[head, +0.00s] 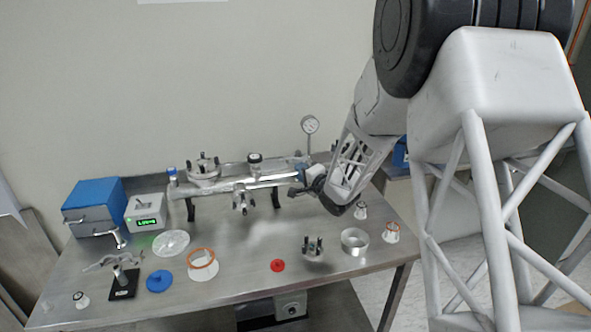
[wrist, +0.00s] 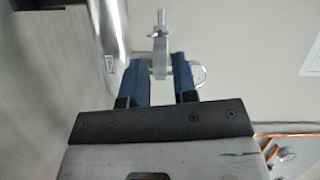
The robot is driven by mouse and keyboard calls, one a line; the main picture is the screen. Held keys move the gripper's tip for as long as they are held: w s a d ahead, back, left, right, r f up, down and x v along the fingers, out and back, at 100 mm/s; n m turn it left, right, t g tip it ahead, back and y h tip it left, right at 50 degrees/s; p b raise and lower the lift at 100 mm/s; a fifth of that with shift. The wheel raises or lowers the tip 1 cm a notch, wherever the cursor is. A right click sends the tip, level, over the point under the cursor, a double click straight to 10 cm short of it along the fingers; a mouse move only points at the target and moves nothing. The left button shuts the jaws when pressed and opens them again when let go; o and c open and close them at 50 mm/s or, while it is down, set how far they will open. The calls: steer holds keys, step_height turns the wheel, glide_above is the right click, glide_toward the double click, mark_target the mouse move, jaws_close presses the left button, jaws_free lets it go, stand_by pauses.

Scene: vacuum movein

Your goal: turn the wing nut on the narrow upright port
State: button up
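In the wrist view my gripper (wrist: 161,66) has its two blue fingers apart. A bright metal clamp piece with a threaded stud (wrist: 160,25) shows between and just beyond the fingertips. A rounded metal lobe, possibly a wing of the wing nut (wrist: 200,72), shows beside the right finger. I cannot tell whether either finger touches it. In the head view my gripper (head: 304,177) is at the right end of the metal vacuum manifold (head: 222,184). My arm and gripper partly hide that end, so the narrow upright port there is not clearly visible.
A round gauge (head: 310,125) stands behind my gripper. A blue box (head: 93,205) and a green-lit display unit (head: 146,212) stand at the left. Loose parts, including a metal ring (head: 355,241) and a red cap (head: 278,265), lie along the front of the steel table (head: 232,283).

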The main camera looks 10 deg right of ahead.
mark_target(288, 163)
steer(key=n, duration=0.1)
steer(key=a+n+h, duration=0.1)
steer(key=n, duration=0.1)
steer(key=shift+s+r+t, duration=0.1)
steer(key=shift+r+t, duration=0.05)
steer(key=shift+t, duration=0.25)
steer(key=shift+c, duration=0.3)
steer(key=n+h, duration=0.2)
steer(key=n, duration=0.1)
steer(key=s+a+n+h, duration=0.1)
steer(key=n, duration=0.3)
steer(key=s+a+n+t+h, duration=0.1)
steer(key=n+h, duration=0.1)
steer(key=n, duration=0.1)
steer(key=shift+f+h, duration=0.2)
steer(key=shift+h, duration=0.1)
steer(key=shift+w, duration=0.15)
steer(key=w, duration=0.7)
steer(key=shift+w, duration=0.2)
